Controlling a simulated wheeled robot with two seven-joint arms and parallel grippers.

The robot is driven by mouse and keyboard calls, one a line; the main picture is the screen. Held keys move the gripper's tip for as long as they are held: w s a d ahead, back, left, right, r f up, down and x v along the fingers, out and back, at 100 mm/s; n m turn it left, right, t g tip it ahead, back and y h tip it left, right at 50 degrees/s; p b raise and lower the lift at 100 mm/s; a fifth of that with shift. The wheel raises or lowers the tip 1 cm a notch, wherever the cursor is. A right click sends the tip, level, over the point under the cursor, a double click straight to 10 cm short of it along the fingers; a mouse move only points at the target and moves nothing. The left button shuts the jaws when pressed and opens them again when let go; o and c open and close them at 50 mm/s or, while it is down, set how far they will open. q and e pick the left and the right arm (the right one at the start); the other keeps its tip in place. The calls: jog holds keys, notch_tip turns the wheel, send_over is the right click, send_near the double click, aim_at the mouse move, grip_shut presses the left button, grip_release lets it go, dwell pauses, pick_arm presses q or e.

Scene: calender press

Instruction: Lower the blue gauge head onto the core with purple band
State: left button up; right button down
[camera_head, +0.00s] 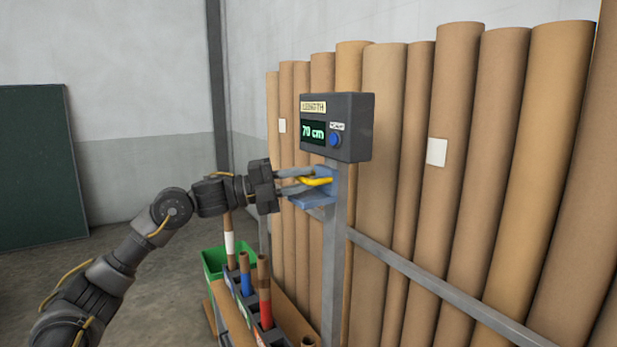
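The blue gauge head (312,200) is a small bracket on the grey upright post (336,255), below the display box. It has a yellow handle (318,181). My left gripper (314,178) reaches in from the left, with its fingers close around the yellow handle. It looks shut on it. Several cores stand in a low rack below: one with a white band (230,242), one with a blue band (246,280) and one with a red band (265,308). I see no purple band. My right gripper is not in view.
A dark display box (352,128) reading 70 cm, with a blue button, sits on the post. Tall brown tubes (455,150) fill the right behind a grey rail (430,281). A green bin (213,263) stands beyond the rack. The floor at left is clear.

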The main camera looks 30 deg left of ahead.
pick_arm(q)
jog(key=shift+d, duration=0.1)
jog(key=shift+c, duration=0.4)
grip_shut()
